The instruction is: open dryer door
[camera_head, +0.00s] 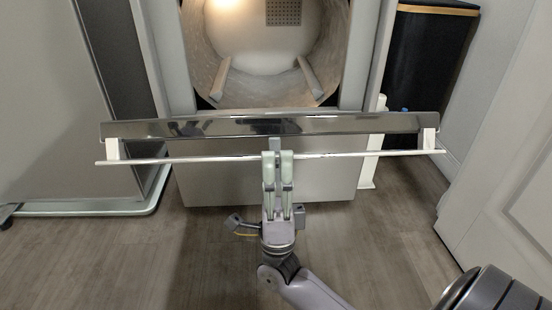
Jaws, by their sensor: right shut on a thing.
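The dryer (265,180) stands ahead, and its round drum (265,55) shows through the open front. The dryer door (200,128) is swung down and seen nearly edge-on as a wide, shiny dark panel. A thin pale handle bar (350,155) runs along its near side on two white end mounts. My right gripper (277,160) is at the middle of the bar, its pale green fingers shut on the handle. My left gripper is not in view.
A grey cabinet (60,110) on a pale green base stands at left. A black bin-like box (428,65) stands behind at right. A white panelled door (510,170) is close on the right. Wooden floor (130,250) is clear in front.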

